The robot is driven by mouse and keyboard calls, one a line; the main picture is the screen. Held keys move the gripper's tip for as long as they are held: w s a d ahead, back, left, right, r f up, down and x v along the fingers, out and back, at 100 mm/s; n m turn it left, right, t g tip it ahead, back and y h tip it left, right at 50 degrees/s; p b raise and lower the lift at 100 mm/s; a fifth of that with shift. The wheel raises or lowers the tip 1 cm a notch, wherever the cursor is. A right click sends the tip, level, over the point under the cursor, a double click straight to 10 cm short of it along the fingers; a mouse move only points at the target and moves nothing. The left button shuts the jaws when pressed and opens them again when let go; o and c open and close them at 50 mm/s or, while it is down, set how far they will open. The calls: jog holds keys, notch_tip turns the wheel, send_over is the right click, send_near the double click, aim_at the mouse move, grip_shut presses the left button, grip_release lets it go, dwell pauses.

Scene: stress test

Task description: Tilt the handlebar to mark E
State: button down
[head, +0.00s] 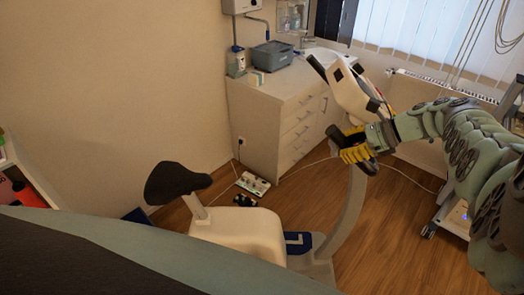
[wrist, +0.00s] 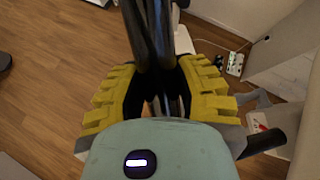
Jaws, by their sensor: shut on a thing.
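A cream exercise bike (head: 238,228) stands on the wood floor. Its handlebar (head: 318,68) has black grips and rises at the upper right of the bike in the head view, beside a white console (head: 355,92). My yellow-fingered gripper (head: 356,147) is shut on the lower part of the handlebar. In the wrist view my gripper (wrist: 160,88) has a yellow finger on each side of the black handlebar bars (wrist: 148,45). The fingertips are partly hidden behind the bars. I cannot make out mark E in either view.
A black saddle (head: 175,183) stands left of the handlebar. A white drawer cabinet (head: 280,115) with a grey bin (head: 272,54) is behind the bike. A power strip (head: 253,184) and cable lie on the floor. A wheeled stand (head: 450,212) is at the right.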

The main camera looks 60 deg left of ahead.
jog(key=shift+w+d, duration=0.1)
jog(key=c, duration=0.9)
grip_release()
jog(key=shift+r, duration=0.1)
jog(key=shift+o, duration=1.4)
jog(key=v, duration=0.7)
jog(key=shift+w+d+r, duration=0.1)
jog(key=shift+d+r, duration=0.05)
jog(key=shift+d, duration=0.05)
